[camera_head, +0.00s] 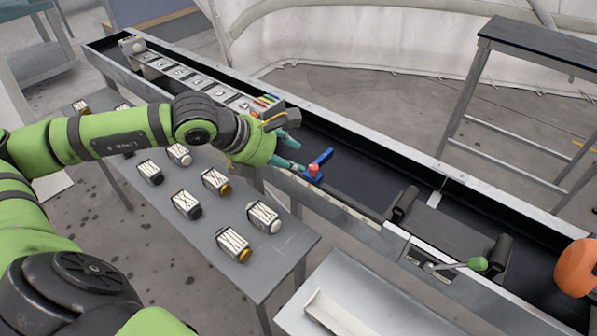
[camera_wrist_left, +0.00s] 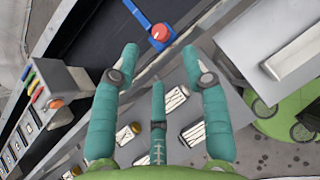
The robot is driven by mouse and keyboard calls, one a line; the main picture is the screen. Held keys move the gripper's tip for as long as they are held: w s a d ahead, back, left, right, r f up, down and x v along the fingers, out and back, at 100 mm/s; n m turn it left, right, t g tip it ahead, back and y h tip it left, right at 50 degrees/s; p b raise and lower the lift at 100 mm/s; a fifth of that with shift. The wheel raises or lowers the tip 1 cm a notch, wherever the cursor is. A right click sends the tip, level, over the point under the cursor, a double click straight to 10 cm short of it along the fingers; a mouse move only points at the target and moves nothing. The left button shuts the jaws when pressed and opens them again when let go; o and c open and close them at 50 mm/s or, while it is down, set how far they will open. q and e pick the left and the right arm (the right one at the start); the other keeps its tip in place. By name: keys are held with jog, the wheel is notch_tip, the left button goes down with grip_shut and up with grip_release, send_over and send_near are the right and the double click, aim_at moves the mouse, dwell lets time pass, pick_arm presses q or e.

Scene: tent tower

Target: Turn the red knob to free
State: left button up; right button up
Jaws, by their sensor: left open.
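The red knob (camera_head: 313,169) sits on a blue base with a blue arm (camera_head: 322,157) on the near edge of the long black trough. In the left wrist view the knob (camera_wrist_left: 160,32) is ahead of the fingertips. My left gripper (camera_head: 291,153) is just left of the knob, its teal fingers pointing toward it. In the left wrist view the gripper (camera_wrist_left: 160,58) has its fingers spread, with nothing between them; the knob appears beyond the fingertips. In the head view one fingertip overlaps the blue base's edge; contact cannot be told. My right gripper is not in view.
A grey table (camera_head: 292,236) with several striped blocks stands in front of the trough (camera_head: 370,190). A box with coloured switches (camera_wrist_left: 62,88) is left of the knob.

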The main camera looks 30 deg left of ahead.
aim_at(312, 167)
pick_arm(q)
jog(key=p+x, duration=0.2)
jog(key=x, duration=0.3)
jog(key=shift+w+d+f, duration=0.1)
jog(key=shift+w+d, duration=0.1)
jog(key=shift+w, duration=0.15)
jog(key=shift+w+d+f, duration=0.15)
jog(key=shift+w+f, duration=0.25)
jog(key=shift+f, duration=0.2)
grip_shut()
